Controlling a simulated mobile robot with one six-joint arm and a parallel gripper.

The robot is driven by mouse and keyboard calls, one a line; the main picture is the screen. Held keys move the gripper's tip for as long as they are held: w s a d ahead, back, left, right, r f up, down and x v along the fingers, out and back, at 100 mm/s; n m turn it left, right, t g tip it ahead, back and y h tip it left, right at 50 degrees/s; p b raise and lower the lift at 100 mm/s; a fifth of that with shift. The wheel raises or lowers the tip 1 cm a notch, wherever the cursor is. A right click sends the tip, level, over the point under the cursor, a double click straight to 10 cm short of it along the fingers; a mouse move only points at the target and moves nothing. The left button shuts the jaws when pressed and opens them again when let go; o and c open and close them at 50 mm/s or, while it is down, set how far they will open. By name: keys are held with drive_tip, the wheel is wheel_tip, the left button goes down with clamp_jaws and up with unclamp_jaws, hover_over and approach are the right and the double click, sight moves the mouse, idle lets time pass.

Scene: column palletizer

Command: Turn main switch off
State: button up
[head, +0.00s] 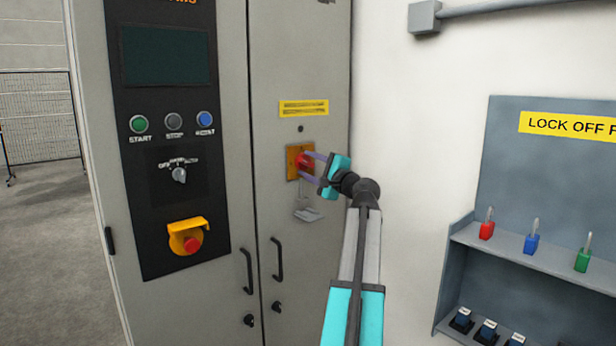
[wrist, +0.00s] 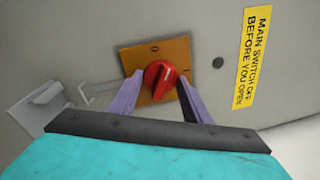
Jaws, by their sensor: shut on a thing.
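The main switch is a red rotary knob (head: 305,161) on a yellow-orange plate (head: 292,167) on the cabinet's right door. It also shows in the wrist view as a red knob (wrist: 158,80) with a pale mark, on its orange plate (wrist: 176,50). My gripper (head: 309,168) reaches the switch from the right, its two purple fingers on either side of the knob. In the wrist view my gripper (wrist: 157,95) is shut on the red knob. The exact finger contact is partly hidden. The plate's markings are too small to read fully.
A yellow label (head: 304,108) sits above the switch. A grey hasp (head: 307,214) hangs below it. The left door has a dark control panel (head: 178,262) with buttons, a selector and a red emergency stop (head: 186,238). A lock-off board (head: 540,160) with padlocks stands at right.

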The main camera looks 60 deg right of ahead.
drive_tip(key=n+b, duration=0.1)
drive_tip(key=b, duration=0.1)
drive_tip(key=n+b, duration=0.2)
drive_tip(key=shift+w+d+r+n+y, duration=0.1)
drive_tip(key=shift+d+n+y, duration=0.05)
drive_tip(key=shift+n+y, duration=0.15)
drive_tip(key=shift+r+n+t+y+b, duration=0.15)
drive_tip(key=shift+n+t+y+b, duration=0.15)
drive_tip(key=shift+n+b, duration=1.15)
drive_tip(key=shift+r, duration=0.1)
drive_tip(key=o, duration=1.1)
drive_tip(key=shift+c, duration=0.2)
drive_tip(key=shift+f, duration=0.2)
drive_tip(key=shift+f, duration=0.15)
drive_tip(key=v, duration=1.3)
drive_tip(key=shift+s, duration=0.35)
